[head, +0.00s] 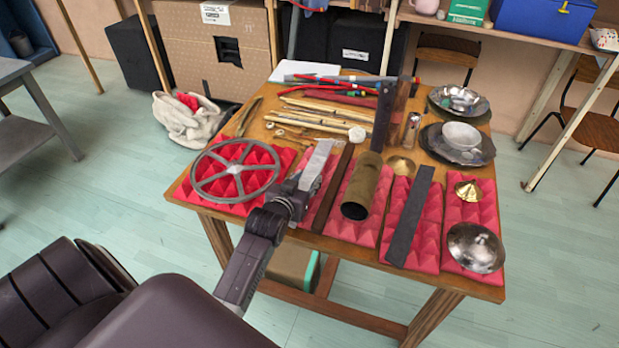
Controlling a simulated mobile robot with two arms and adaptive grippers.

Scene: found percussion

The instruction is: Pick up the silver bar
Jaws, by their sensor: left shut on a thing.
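The silver bar (319,162) is a flat, pale metal strip on the near middle part of the wooden table. It slants up and away from my left gripper (299,190), which reaches in over the table's front edge. My left gripper is shut on the near end of the bar, and its fingertips are small and partly hidden at this angle. I cannot tell whether the bar is clear of the red foam beneath it. My right gripper is not in view.
On the wooden table (180,195), a grey spoked wheel (237,170) lies left of the bar. A dark brown bar (333,188), brass tube (367,187) and dark grey bar (409,217) lie to its right. Sticks (330,109) lie behind; metal bowls (475,247) stand at right.

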